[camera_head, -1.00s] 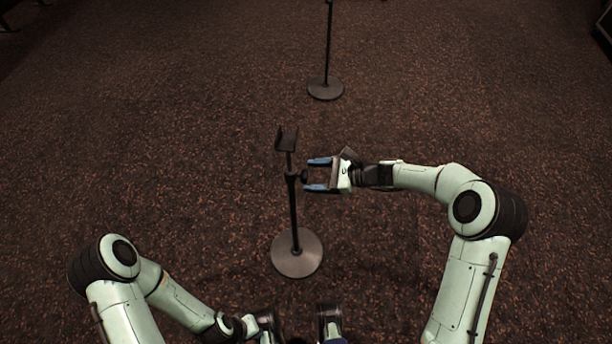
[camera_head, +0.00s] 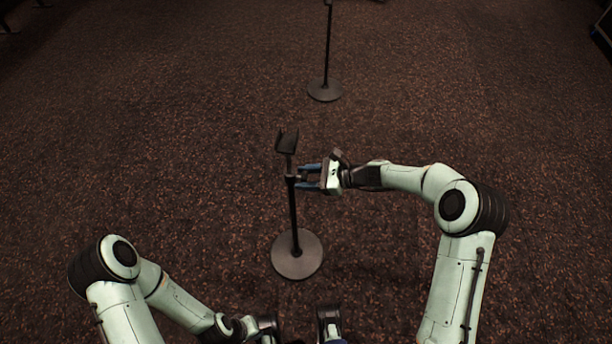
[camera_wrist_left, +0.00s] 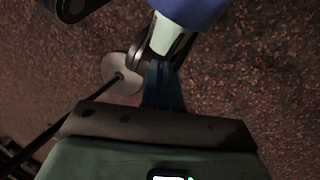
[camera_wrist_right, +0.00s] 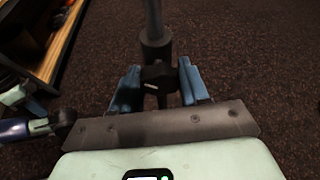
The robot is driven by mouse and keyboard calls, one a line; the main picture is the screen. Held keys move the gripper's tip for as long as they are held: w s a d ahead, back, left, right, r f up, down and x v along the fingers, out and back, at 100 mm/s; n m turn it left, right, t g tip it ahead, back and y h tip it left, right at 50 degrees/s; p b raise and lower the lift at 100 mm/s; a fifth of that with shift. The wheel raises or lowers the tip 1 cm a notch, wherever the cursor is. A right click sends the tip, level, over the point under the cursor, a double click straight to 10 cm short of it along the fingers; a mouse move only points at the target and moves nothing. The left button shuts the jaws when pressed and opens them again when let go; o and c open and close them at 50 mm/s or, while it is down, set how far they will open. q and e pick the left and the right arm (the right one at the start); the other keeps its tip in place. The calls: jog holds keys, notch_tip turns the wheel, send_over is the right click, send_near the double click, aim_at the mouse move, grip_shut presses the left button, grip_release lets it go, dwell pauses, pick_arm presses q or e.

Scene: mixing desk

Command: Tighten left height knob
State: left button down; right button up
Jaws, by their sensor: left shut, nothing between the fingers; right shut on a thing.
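A dark stand (camera_head: 294,215) with a round base and a U-shaped top bracket stands upright on the carpet in front of me. Its height knob (camera_wrist_right: 157,76) is a black knob on the collar of the pole. My right gripper (camera_head: 306,176) reaches the pole from the right. In the right wrist view its blue fingers (camera_wrist_right: 158,88) sit on either side of the knob, shut on it. My left gripper (camera_wrist_left: 163,80) is shut and empty, low near my body; the stand's round base (camera_wrist_left: 122,74) shows beyond it in the left wrist view.
A second stand (camera_head: 326,88) with a round base stands farther back. The carpet (camera_head: 150,150) around both stands is clear. A wooden-edged piece of furniture (camera_wrist_right: 50,50) shows at the upper left of the right wrist view.

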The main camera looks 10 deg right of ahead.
jog(key=m+p, duration=0.1)
jog(key=p, duration=0.1)
jog(key=m+g+p, duration=0.1)
jog(key=shift+w+r+g+y+p, duration=0.1)
jog(key=shift+r+g+y+p, duration=0.2)
jog(key=shift+r+p, duration=0.1)
pick_arm(q)
jog(key=shift+g, duration=0.5)
jog(key=shift+s+d+r+p, duration=0.15)
jog(key=shift+s+r, duration=0.25)
jog(key=shift+r, duration=0.35)
jog(key=shift+s+a+r+p, duration=0.1)
jog(key=shift+s+r+p, duration=0.2)
jog(key=shift+r, duration=0.5)
jog(key=shift+s+d+r+p, duration=0.1)
jog(key=shift+s+r, duration=0.35)
jog(key=shift+r, duration=0.3)
pick_arm(e)
jog(key=shift+f+m+g, duration=0.15)
jog(key=shift+m+g, duration=0.15)
jog(key=shift+m, duration=0.3)
jog(key=o, duration=1)
jog(key=shift+o, duration=0.2)
jog(key=shift+f, duration=0.1)
pick_arm(q)
jog(key=shift+r, duration=0.1)
pick_arm(e)
jog(key=v, duration=1.3)
jog(key=shift+d, duration=0.2)
jog(key=shift+f, duration=0.1)
